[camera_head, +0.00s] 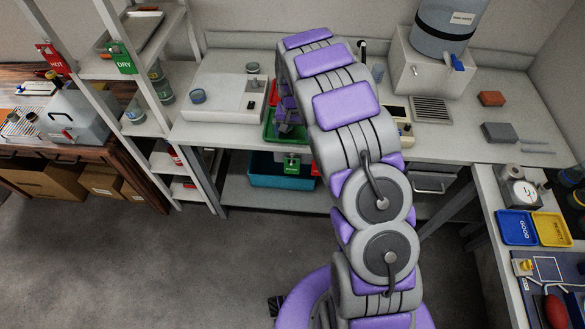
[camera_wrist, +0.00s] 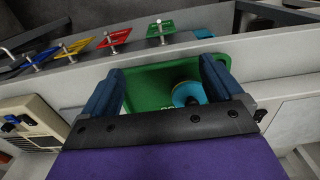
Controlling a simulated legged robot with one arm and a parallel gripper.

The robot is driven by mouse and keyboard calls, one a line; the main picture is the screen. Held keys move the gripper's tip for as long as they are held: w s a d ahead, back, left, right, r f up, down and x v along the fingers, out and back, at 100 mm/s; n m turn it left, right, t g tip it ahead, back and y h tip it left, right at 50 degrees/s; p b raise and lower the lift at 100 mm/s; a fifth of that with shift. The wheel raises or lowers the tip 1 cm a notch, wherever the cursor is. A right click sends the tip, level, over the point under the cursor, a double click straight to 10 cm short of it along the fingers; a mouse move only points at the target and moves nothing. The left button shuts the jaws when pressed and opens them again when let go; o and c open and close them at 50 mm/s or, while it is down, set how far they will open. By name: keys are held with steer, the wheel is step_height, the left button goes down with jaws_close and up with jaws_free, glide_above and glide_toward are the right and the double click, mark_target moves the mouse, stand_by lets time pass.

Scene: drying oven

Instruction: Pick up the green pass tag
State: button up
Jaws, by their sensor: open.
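A green tag (camera_head: 291,163) hangs at the front edge of the back bench, just left of my arm; its lettering is too small to read. In the wrist view a green tag (camera_wrist: 160,30) hangs on a metal pin at the bench edge, rightmost in a row of tags. My gripper (camera_wrist: 160,88) is open, its two dark blue fingers spread over a green tray (camera_wrist: 150,82). The green tag is beyond the fingertips, apart from them. In the head view my gripper (camera_head: 288,117) is partly hidden by my arm.
Red (camera_wrist: 115,37), yellow (camera_wrist: 73,47) and blue (camera_wrist: 36,58) tags hang beside the green one. A round teal item (camera_wrist: 187,93) lies in the green tray near one finger. A green DRY tag (camera_head: 123,57) and red HOT tag (camera_head: 52,58) hang on the left shelf.

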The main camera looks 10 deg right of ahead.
steer(key=b, duration=0.1)
glide_above(292, 158)
steer(key=f, duration=0.8)
steer(key=shift+a+f, duration=0.2)
steer(key=shift+f, duration=0.15)
steer(key=shift+d+f+b, duration=0.15)
steer(key=shift+f+b, duration=0.75)
steer(key=shift+f, duration=1.7)
steer(key=shift+c, duration=0.3)
steer(key=c, duration=1.3)
steer(key=shift+r, duration=0.1)
steer(key=shift+s+r+p, duration=0.15)
steer(key=shift+r+p, duration=0.2)
steer(key=shift+r, duration=0.45)
steer(key=s+a+p, duration=0.1)
steer(key=s+a, duration=0.1)
steer(key=s, duration=0.6)
steer(key=s+a+p, duration=0.1)
steer(key=s+a, duration=0.2)
steer(key=s, duration=0.6)
steer(key=shift+a+p, duration=0.35)
